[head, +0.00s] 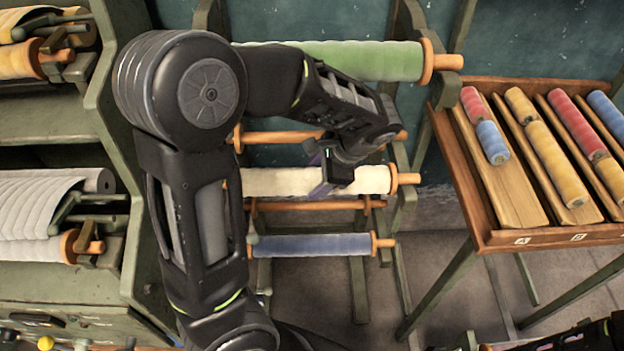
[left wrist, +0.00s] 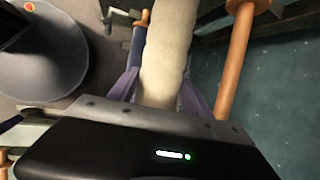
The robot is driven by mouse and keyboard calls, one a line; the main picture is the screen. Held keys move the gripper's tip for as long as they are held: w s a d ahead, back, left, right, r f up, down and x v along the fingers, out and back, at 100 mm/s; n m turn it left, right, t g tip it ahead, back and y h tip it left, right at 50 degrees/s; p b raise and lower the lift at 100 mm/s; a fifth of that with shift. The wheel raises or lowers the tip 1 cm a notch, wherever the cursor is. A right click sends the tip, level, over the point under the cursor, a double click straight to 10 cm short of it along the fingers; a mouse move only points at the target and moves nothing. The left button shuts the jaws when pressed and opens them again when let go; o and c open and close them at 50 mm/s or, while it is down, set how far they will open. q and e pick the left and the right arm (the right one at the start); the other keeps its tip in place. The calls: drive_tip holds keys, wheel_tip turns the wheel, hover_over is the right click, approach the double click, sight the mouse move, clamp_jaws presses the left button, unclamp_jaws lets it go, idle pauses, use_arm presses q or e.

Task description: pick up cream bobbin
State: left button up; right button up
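The cream bobbin (head: 270,181) lies level on the rack in the head view, with orange ends; the right end (head: 404,179) shows. My left gripper (head: 330,175) reaches down onto its middle and hides part of it. In the left wrist view the cream bobbin (left wrist: 168,50) runs up between the two purple fingers of my left gripper (left wrist: 160,88), one on each side. The fingers are very close to the roll; I cannot tell whether they press on it. My right gripper is not clearly visible.
A green roll (head: 360,60) hangs above on the rack and a blue roll (head: 320,245) below. An orange rod (left wrist: 237,60) runs beside the cream bobbin. A slanted wooden tray (head: 500,238) with several small spools stands right. A green cabinet (head: 110,110) stands left.

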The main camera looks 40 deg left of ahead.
use_arm(q)
clamp_jaws()
idle(0.4)
drive_tip(key=shift+d+r, duration=0.1)
drive_tip(key=shift+r, duration=0.05)
drive_tip(key=shift+s+d+r, duration=0.25)
drive_tip(key=shift+s+r, duration=0.15)
drive_tip(key=s+d+r+p, duration=0.1)
drive_tip(key=s+d+r, duration=0.6)
drive_tip(key=s, duration=0.3)
drive_tip(key=shift+s+d, duration=0.2)
drive_tip(key=shift+d, duration=0.2)
